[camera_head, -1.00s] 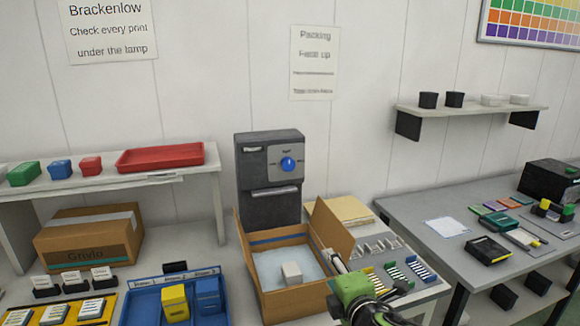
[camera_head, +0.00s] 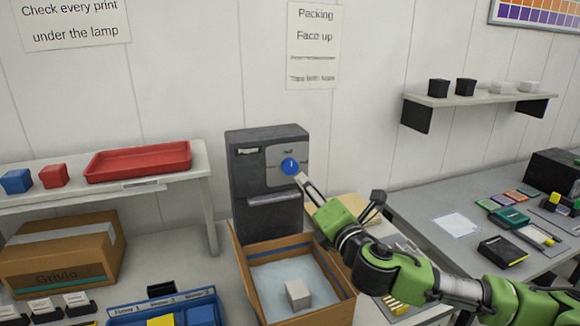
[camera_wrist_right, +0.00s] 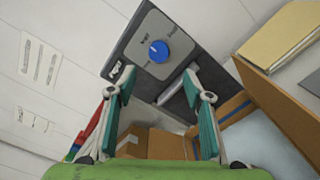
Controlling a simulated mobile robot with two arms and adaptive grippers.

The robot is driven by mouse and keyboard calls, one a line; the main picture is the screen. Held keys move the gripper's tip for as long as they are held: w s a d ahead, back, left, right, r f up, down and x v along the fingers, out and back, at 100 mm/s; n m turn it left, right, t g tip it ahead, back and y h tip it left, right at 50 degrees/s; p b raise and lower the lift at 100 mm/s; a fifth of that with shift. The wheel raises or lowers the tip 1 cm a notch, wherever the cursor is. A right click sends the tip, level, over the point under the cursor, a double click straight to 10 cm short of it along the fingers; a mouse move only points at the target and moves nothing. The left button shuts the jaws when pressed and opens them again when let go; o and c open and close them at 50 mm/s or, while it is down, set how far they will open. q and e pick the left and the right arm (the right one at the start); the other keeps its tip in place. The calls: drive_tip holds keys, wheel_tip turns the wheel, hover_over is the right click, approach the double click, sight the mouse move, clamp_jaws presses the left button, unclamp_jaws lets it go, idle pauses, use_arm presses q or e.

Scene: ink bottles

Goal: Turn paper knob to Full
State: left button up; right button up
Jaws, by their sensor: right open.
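The blue round knob (camera_head: 290,165) sits on a light grey plate on the front of a dark grey dispenser (camera_head: 262,212). Small labels surround it, too blurred to read surely. My right gripper (camera_head: 308,183) reaches up from the lower right, its visible fingertip close below and right of the knob. In the right wrist view, the knob (camera_wrist_right: 159,51) lies ahead of and between the two spread teal fingers (camera_wrist_right: 158,82), with nothing between them. A small light mark shows on the knob; its exact setting is unclear. My left gripper is not in view.
An open cardboard box (camera_head: 244,278) with a pale block (camera_head: 298,294) stands before the dispenser, under my right arm. A shelf with a red tray (camera_head: 138,162) is at left. The dispenser has a slot with a protruding ledge (camera_head: 273,198) below the knob.

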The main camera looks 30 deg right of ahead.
sight(292, 168)
drive_tip(key=p+x, duration=0.2)
drive_tip(key=x, duration=0.3)
drive_tip(key=p+x, duration=0.1)
drive_tip(key=x, duration=0.5)
drive_tip(key=shift+w+r+p, duration=0.15)
drive_tip(key=shift+r+p, duration=0.1)
drive_tip(key=shift+p, duration=0.15)
drive_tip(key=shift+w, duration=0.3)
drive_tip(key=shift+w+f, duration=0.15)
drive_tip(key=shift+w, duration=0.1)
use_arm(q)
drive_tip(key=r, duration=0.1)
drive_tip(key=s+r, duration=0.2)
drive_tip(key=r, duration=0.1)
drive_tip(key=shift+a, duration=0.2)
use_arm(e)
drive_tip(key=c, duration=1.1)
